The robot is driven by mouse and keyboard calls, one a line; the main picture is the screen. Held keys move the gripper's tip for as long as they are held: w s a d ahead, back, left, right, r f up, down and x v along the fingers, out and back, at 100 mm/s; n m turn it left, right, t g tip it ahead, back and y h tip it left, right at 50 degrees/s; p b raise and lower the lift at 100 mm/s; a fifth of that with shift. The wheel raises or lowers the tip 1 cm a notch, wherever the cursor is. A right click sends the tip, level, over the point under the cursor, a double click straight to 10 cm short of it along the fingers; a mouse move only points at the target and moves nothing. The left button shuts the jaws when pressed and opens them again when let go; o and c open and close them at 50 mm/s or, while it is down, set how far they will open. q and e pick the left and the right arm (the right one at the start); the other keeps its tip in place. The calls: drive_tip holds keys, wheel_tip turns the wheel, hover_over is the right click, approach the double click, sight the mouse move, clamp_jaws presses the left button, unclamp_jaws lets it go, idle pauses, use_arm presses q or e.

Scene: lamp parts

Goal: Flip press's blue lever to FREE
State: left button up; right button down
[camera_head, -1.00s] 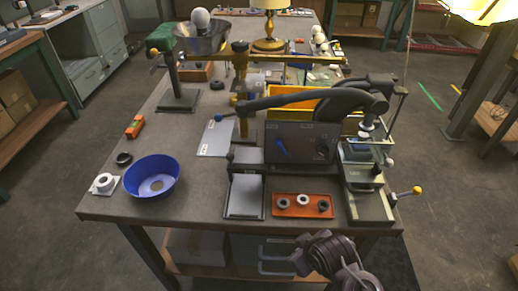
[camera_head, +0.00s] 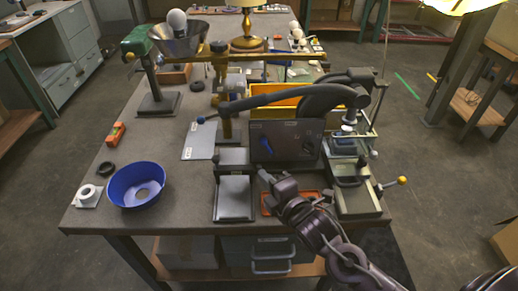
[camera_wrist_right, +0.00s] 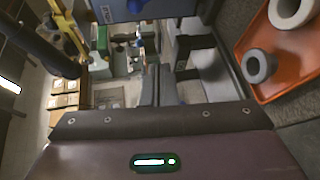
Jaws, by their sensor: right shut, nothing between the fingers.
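The press's blue lever (camera_head: 265,146) sits on the left of the dark upright panel (camera_head: 287,136). It is tilted, its upper end to the right; the panel labels are too small to read. My right gripper (camera_head: 264,176) is shut and empty, in front of and below the lever, apart from it. In the right wrist view its closed fingers (camera_wrist_right: 158,84) point towards the panel (camera_wrist_right: 165,8), which is cut off by the top edge. A bit of blue, perhaps the lever, shows there (camera_wrist_right: 138,5). My left gripper is not in view.
The press's long arm (camera_head: 275,97) reaches over the panel. An orange tray (camera_wrist_right: 275,85) with rings lies below, partly hidden by my arm in the head view. A blue bowl (camera_head: 122,190) is farther left.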

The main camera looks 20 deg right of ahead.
sight(268, 148)
drive_tip(key=shift+w+a+r+n+t+y, duration=0.2)
drive_tip(key=shift+r+n+t+y, duration=0.3)
drive_tip(key=shift+n, duration=0.5)
drive_tip(key=shift+w, duration=0.2)
drive_tip(key=p+x, duration=0.2)
drive_tip(key=x, duration=0.7)
drive_tip(key=shift+d+r, duration=0.1)
drive_tip(key=shift+r, duration=0.05)
drive_tip(key=d+p, duration=0.1)
drive_tip(key=d, duration=0.2)
drive_tip(key=shift+w+d+r+p, duration=0.2)
drive_tip(key=shift+d+p, duration=0.15)
